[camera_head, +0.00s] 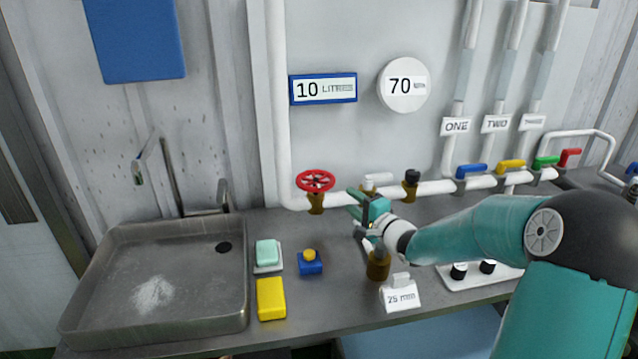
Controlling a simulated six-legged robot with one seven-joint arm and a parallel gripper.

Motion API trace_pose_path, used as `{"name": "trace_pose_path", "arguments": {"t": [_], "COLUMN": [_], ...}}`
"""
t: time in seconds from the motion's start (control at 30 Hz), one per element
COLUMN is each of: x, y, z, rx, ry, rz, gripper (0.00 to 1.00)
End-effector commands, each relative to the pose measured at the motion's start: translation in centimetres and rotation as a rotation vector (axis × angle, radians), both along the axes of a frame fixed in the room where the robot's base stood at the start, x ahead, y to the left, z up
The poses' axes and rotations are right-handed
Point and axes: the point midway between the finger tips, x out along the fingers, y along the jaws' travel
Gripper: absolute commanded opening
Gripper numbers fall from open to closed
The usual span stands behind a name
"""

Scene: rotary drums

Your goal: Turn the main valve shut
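A red handwheel valve (316,181) on a brass body sits on the white pipe behind the counter, left of centre. It carries no label that I can read, but it is the only wheel-shaped valve in view. My gripper (350,200) is to the right of the wheel and a little lower in the picture, apart from it. Its two teal fingers are spread and point left toward the valve. Nothing shows between them. My wrist hides part of the counter and pipe behind it.
A steel sink (150,285) is at left. A green soap (267,252), a blue block with yellow knob (309,263) and a yellow sponge (270,299) lie beside it. Coloured lever valves (470,170) line the right pipe.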

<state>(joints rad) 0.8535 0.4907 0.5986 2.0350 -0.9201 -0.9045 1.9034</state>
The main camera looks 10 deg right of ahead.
Motion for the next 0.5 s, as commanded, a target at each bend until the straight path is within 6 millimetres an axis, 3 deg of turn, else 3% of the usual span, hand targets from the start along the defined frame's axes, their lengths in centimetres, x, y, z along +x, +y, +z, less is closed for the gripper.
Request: {"name": "trace_pose_path", "arguments": {"t": [0.17, 0.5], "x": [1.6, 7.5], "y": [0.3, 2.7], "z": [0.0, 0.0], "rx": [0.005, 0.004], "ry": [-0.002, -0.002], "rz": [0.003, 0.002], "gripper": [0.38, 0.38]}}
